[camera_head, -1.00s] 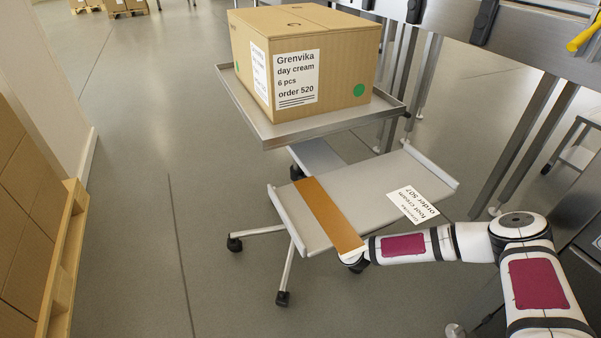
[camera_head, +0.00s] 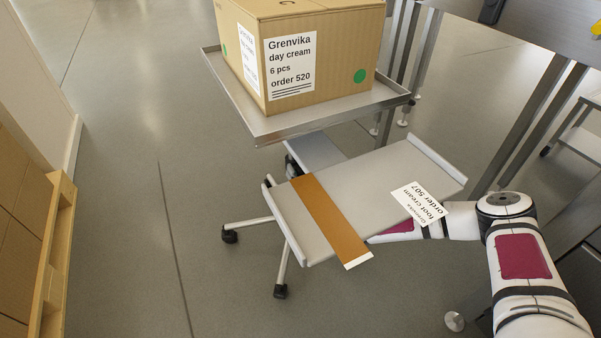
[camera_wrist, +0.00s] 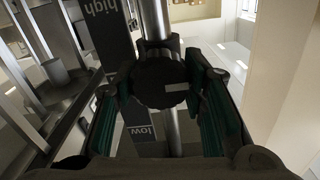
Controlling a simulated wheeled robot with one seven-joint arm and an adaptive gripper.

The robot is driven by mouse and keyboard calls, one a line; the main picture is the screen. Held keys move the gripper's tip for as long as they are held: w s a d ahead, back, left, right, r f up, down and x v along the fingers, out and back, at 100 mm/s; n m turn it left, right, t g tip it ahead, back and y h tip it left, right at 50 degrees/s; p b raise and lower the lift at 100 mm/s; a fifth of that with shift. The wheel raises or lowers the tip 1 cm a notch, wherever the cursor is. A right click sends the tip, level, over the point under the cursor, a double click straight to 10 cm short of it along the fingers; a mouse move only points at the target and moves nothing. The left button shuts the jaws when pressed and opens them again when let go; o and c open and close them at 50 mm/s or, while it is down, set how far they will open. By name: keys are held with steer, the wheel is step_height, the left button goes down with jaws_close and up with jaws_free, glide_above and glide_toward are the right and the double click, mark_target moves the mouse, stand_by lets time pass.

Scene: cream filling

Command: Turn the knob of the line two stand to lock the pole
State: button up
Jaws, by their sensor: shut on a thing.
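In the wrist view a dark round knob (camera_wrist: 160,82) with a small grey mark sits in front of a bright metal pole (camera_wrist: 154,22). My gripper (camera_wrist: 160,70), with green finger pads, is shut on the knob from both sides. A dark plate with the words "high" (camera_wrist: 94,14) and "low" stands behind it. In the head view a stand with a flat grey tray (camera_head: 375,180), an orange stripe and a "foot cream order 507" label is in front of my arm. My forearm reaches under this tray, which hides my gripper, the knob and the pole there.
A second tray (camera_head: 262,128) bears a "day cream" box (camera_head: 325,50) just behind. The stand's casters (camera_head: 280,291) spread on the floor. A metal bench with legs (camera_head: 520,130) is at the right, a pallet (camera_head: 52,260) at the left. The floor between is clear.

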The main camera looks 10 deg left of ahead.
steer(key=shift+m, duration=0.3)
steer(key=m, duration=0.3)
steer(key=shift+m, duration=0.4)
steer(key=m, duration=0.4)
steer(key=shift+d+m, duration=0.1)
steer(key=shift+m, duration=0.2)
steer(key=m, duration=0.4)
steer(key=shift+w+d+f, duration=0.1)
steer(key=shift+f, duration=0.05)
steer(key=shift+f+m, duration=0.1)
steer(key=shift+m, duration=2.3)
steer(key=o, duration=1.2)
steer(key=shift+c, duration=0.2)
